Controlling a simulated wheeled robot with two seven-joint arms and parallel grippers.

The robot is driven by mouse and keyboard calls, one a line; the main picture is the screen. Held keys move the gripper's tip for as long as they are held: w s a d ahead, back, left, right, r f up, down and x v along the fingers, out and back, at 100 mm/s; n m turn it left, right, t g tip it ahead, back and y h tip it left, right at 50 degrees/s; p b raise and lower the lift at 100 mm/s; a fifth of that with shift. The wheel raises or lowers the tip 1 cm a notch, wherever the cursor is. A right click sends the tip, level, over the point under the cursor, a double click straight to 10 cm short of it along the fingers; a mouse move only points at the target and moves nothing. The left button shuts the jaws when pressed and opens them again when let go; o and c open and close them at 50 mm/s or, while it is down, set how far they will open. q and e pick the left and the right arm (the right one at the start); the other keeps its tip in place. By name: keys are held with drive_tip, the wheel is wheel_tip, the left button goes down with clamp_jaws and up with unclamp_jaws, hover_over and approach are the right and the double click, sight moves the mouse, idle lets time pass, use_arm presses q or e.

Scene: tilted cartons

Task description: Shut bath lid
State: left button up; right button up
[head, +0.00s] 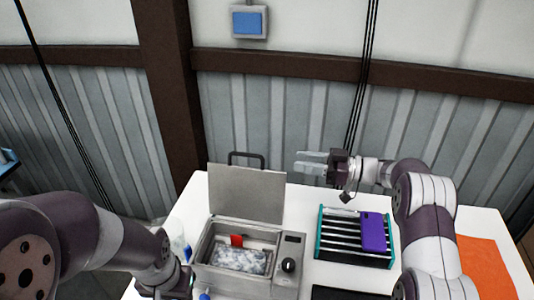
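The bath (282,285) is a grey metal box on the white table with a black knob on its right panel. Its lid (246,195) stands open, roughly upright at the back, with a black handle (247,155) on its top edge. Inside the bath are a whitish-blue mottled content and a small red piece (237,240). My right gripper (305,162) is open and empty, its fingers pointing left, to the right of the lid and apart from it. My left gripper (178,292) is at the bottom edge, left of the bath, mostly cut off; its fingers are unclear.
A teal-edged rack (320,228) with a purple item (373,232) stands right of the bath. An orange mat (487,268) lies at the far right. A dark flat object (345,293) is at the front edge. A clear bottle-like thing with blue parts stands left of the bath.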

sight(257, 156)
drive_tip(key=shift+g, duration=0.3)
drive_tip(key=a+p, duration=0.1)
drive_tip(key=a, duration=0.3)
drive_tip(key=w+a+p, duration=0.1)
drive_tip(key=a+p, duration=0.1)
drive_tip(key=a, duration=0.2)
drive_tip(key=w+a+p, duration=0.1)
drive_tip(key=a+p, duration=0.1)
drive_tip(key=a, duration=0.2)
drive_tip(key=shift+r, duration=0.15)
drive_tip(key=shift+a, duration=0.4)
clamp_jaws()
